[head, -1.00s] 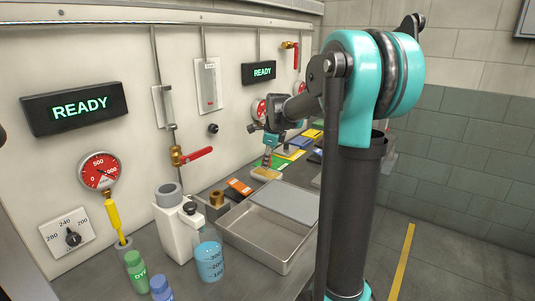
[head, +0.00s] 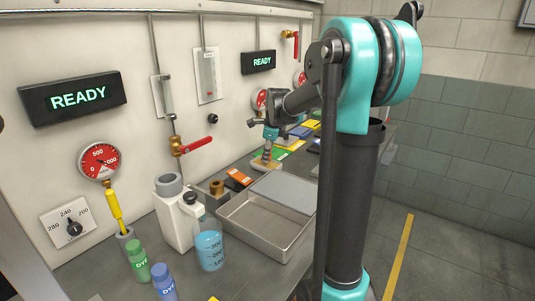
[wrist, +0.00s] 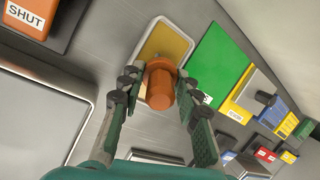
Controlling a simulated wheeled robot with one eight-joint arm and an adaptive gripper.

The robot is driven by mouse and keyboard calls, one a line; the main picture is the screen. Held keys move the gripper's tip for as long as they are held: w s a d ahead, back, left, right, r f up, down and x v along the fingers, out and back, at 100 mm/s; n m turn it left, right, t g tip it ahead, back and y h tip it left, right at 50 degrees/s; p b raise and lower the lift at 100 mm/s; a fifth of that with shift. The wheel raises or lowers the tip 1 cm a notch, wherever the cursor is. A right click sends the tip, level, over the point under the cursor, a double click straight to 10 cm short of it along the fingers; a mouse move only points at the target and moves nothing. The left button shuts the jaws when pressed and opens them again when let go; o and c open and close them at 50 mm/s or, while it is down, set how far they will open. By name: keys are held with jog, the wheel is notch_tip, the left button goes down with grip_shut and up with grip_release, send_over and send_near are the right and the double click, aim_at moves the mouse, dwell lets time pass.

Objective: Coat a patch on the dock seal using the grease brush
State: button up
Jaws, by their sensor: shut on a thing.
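My gripper (wrist: 162,84) is shut on the grease brush (wrist: 184,98), whose orange-brown round handle sits between the two fingers. In the head view my gripper (head: 270,138) points down at the back of the bench, with the brush (head: 267,152) roughly upright below it. The brush is over a small pale-rimmed dish with a yellow filling (wrist: 168,42). The brush's tip is mostly hidden by its handle in the wrist view, so I cannot tell whether it touches the filling. I cannot tell for sure which part is the dock seal.
An empty metal tray (head: 232,228) lies nearer on the bench, beside a white block with a grey ring (head: 168,186) and a blue-liquid beaker (head: 210,252). An orange "SHUT" block (wrist: 28,14) and a green mat (wrist: 217,58) flank the dish. Several small coloured boxes stand beyond.

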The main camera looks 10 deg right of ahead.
jog(key=shift+f, duration=0.6)
dwell(1.4)
jog(key=shift+r, duration=0.15)
jog(key=shift+r, duration=3.4)
